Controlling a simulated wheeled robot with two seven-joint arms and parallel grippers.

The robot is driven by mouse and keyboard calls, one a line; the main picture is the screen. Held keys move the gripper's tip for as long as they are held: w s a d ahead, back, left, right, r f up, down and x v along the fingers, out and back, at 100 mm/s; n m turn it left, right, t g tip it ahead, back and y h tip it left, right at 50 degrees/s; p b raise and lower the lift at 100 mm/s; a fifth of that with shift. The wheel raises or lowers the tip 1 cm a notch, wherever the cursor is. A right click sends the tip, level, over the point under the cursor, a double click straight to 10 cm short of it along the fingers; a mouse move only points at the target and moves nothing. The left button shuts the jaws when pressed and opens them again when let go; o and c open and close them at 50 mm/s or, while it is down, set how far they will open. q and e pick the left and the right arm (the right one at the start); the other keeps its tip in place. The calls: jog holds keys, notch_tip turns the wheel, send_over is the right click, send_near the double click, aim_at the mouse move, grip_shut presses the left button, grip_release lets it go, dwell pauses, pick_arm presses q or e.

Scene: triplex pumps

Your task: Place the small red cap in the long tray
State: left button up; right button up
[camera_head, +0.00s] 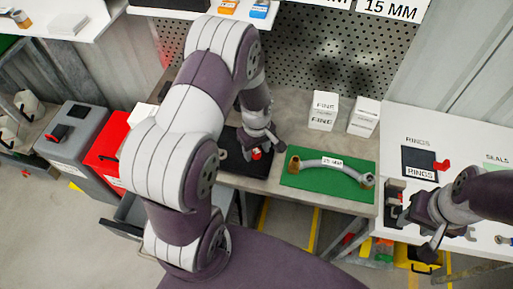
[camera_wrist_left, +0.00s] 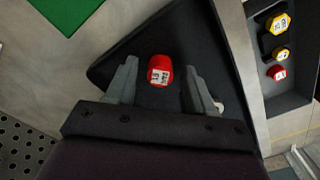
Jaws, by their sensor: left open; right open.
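A small red cap with a white label (camera_wrist_left: 160,70) stands on a black mat (camera_wrist_left: 130,45). In the left wrist view it lies between the two fingers of my open left gripper (camera_wrist_left: 162,75), with a gap on each side. In the head view the red cap (camera_head: 256,153) shows just below my left gripper (camera_head: 260,146), partly covered by it. A long dark tray (camera_wrist_left: 290,103) at the right of the left wrist view holds yellow caps and another red cap (camera_wrist_left: 277,73). My right gripper (camera_head: 412,232) is open and empty near the right table's front edge.
A green mat (camera_head: 310,192) with a curved pipe (camera_head: 335,166) lies right of the black mat. White boxes (camera_head: 323,112) stand behind it. A red bin (camera_head: 108,150) and a grey bin (camera_head: 75,135) are at left. My left arm hides much of the middle.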

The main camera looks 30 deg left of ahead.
aim_at(257, 152)
pick_arm(q)
notch_tip(257, 152, up, 12)
jog(key=s+d+r+m+t, duration=0.1)
jog(key=s+d+r+m, duration=0.1)
jog(key=s+d+m, duration=0.3)
jog(key=s+m, duration=0.4)
jog(key=m, duration=0.2)
jog(key=shift+m+b, duration=0.4)
jog(key=shift+r, duration=0.1)
